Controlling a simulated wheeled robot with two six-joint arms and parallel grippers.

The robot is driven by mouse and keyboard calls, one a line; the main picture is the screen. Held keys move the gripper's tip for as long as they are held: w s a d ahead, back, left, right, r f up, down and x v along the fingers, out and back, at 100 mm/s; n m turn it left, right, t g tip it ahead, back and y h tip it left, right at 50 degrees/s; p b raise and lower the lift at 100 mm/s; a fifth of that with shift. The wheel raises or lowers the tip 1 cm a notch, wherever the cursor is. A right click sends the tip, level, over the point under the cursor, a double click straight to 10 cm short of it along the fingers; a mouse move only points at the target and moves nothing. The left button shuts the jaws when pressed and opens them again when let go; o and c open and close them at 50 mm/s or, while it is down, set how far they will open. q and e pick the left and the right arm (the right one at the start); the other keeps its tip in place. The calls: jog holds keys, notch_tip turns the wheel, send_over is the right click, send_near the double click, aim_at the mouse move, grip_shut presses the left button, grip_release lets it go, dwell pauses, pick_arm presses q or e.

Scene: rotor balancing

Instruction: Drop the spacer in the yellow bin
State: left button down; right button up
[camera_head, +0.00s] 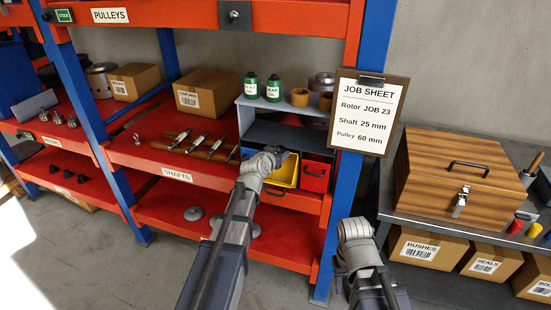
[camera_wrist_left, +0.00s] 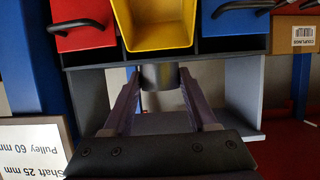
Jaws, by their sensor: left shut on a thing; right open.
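My left gripper (camera_head: 279,153) is shut on the spacer (camera_wrist_left: 159,76), a dark grey cylinder held between its two fingers in the left wrist view. The yellow bin (camera_head: 285,174) sits in the shelf rack, just below and right of the left gripper in the head view. In the left wrist view the yellow bin (camera_wrist_left: 158,42) is directly beyond the spacer, whose end overlaps the bin's edge in the picture. I cannot tell whether they touch.
A red bin (camera_head: 315,177) and a blue bin (camera_wrist_left: 236,25) flank the yellow bin. A grey shelf (camera_head: 284,107) above holds green bottles and tan rings. Shafts (camera_head: 203,144) lie to the left. A blue post (camera_head: 350,165) and job sheet (camera_head: 369,114) stand at right.

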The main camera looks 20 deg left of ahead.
pick_arm(q)
jog(key=shift+w+f, duration=0.2)
jog(key=shift+w, duration=0.15)
jog(key=shift+c, duration=0.6)
grip_release()
jog(key=shift+s, duration=0.1)
jog(key=p+v, duration=0.3)
jog(key=v, duration=0.5)
jog(key=s+d+f+m+g+h, duration=0.25)
jog(key=s+d+f+g, duration=0.5)
jog(key=d, duration=0.65)
jog(key=s+d+f+g+y, duration=0.1)
jog(key=s+f+g+y, duration=0.1)
jog(key=s, duration=0.8)
jog(key=s+d+f+g+y, duration=0.2)
jog(key=s+f+g, duration=0.2)
jog(key=s, duration=0.5)
jog(key=shift+s+d+m+y, duration=0.15)
jog(key=shift+s+m+y, duration=0.2)
jog(key=shift+s, duration=0.05)
